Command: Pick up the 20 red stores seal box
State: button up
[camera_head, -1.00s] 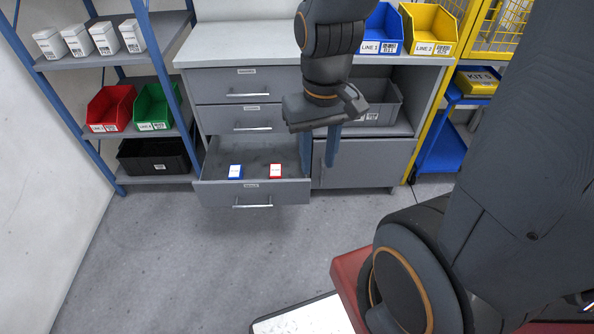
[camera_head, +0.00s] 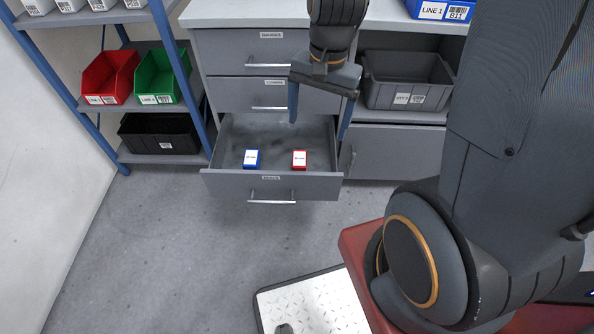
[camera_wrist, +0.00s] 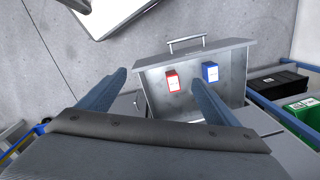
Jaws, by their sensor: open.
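The red seal box (camera_head: 299,160) has a white label on top and lies in the open bottom drawer (camera_head: 223,176), right of centre in the head view. It also shows in the wrist view (camera_wrist: 173,81), between my two fingers. A blue box (camera_head: 251,159) with a white label lies to its left in the same drawer. My gripper (camera_head: 318,118) is open and empty, with its blue fingers pointing down above the drawer. The fingers are apart from both boxes. The print on the labels is too small to read.
The upper two drawers (camera_head: 260,65) are shut above the open one. A grey bin (camera_head: 405,82) stands in the cabinet at right. Red (camera_head: 108,76) and green (camera_head: 163,76) bins and a black crate (camera_head: 160,134) fill the left shelves.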

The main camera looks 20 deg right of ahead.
aim_at(301, 159)
jog(key=w+f+m+b, duration=0.4)
jog(key=w+f+b, duration=0.1)
jog(key=f, duration=0.4)
jog(key=w+d+f+m+b, duration=0.1)
jog(key=w+f+m+b, duration=0.4)
jog(key=f, duration=0.4)
jog(key=w+f+m+b, duration=0.4)
jog(key=w+f+b, duration=0.1)
jog(key=f, duration=0.4)
jog(key=shift+d+m+y+b, duration=0.3)
jog(key=shift+y, duration=0.1)
jog(key=shift+w+a+f+b, duration=0.15)
jog(key=shift+f+b, duration=0.5)
jog(key=shift+f, duration=0.65)
jog(key=shift+s+a+f+b, duration=0.15)
jog(key=shift+f+b, duration=0.45)
jog(key=shift+f, duration=0.75)
jog(key=shift+w+a+f+b, duration=0.1)
jog(key=shift+a+f+b, duration=0.15)
jog(key=shift+f+b, duration=0.75)
jog(key=shift+f+p, duration=0.2)
jog(key=shift+p, duration=0.2)
jog(key=c, duration=1.2)
